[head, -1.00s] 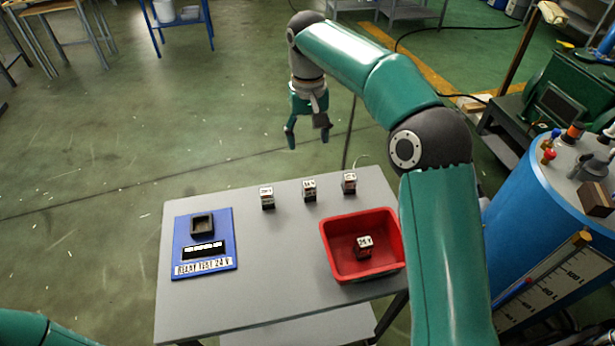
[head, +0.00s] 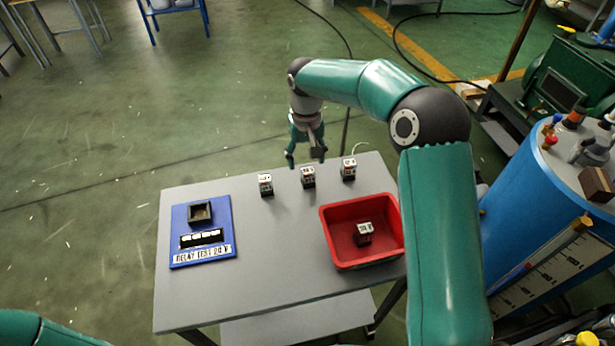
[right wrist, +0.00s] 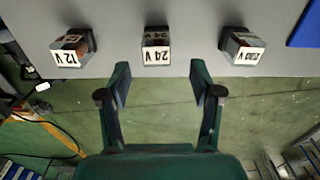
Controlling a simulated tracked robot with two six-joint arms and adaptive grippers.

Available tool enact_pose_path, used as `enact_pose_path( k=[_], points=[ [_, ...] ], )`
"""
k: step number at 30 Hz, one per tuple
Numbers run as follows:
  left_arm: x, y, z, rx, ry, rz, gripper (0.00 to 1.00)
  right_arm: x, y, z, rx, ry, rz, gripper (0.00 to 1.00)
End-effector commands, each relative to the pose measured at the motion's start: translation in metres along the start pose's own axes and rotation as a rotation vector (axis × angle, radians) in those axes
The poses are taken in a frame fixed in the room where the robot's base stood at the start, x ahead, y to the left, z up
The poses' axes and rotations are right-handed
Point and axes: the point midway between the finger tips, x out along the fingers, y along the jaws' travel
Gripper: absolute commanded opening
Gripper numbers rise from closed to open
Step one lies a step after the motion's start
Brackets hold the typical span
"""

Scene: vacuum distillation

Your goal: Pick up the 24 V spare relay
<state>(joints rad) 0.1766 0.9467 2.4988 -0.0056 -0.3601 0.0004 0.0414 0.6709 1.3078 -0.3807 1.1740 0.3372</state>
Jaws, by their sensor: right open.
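The 24 V relay (head: 308,177) stands in the middle of a row of three small dark relays with white labels, near the far edge of the grey table. In the right wrist view the label on the 24 V relay (right wrist: 156,50) is readable. My right gripper (head: 304,158) is open and empty just beyond that relay in the head view. In the right wrist view its spread fingers (right wrist: 160,82) are roughly centred on the 24 V relay, apart from it. My left gripper is out of view.
A 12 V relay (right wrist: 70,52) and a third relay (right wrist: 243,52) flank it. A red bin (head: 337,257) holds another relay (head: 363,233). A blue relay test board (head: 184,243) lies at the table's left. The grey table (head: 265,285) is clear in its middle.

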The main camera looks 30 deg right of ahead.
Motion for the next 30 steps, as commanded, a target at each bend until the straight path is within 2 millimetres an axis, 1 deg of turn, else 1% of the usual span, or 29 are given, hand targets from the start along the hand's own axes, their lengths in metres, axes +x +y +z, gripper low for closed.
enact_pose_path(
  k=[6,9,12,18,19,29,30],
  points=[
    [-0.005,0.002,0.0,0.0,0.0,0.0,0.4,0.029,0.005,0.006,0.002,-0.006,0.0,0.65],
    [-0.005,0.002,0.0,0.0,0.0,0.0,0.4,0.041,0.004,0.005,0.001,-0.003,0.001,0.65],
    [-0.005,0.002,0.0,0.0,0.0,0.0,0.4,0.047,0.004,0.004,0.0,-0.002,0.0,0.65],
    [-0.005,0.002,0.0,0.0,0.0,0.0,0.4,0.048,0.004,0.004,0.001,-0.001,0.0,0.65],
    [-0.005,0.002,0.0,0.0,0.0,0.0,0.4,0.048,0.004,0.004,0.001,-0.001,0.0,0.63],
    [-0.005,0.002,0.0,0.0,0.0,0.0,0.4,0.048,0.004,0.004,0.001,-0.001,0.0,0.08],
    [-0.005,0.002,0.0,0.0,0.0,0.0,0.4,0.048,0.004,0.004,0.001,-0.001,0.0,0.01]
  ],
)
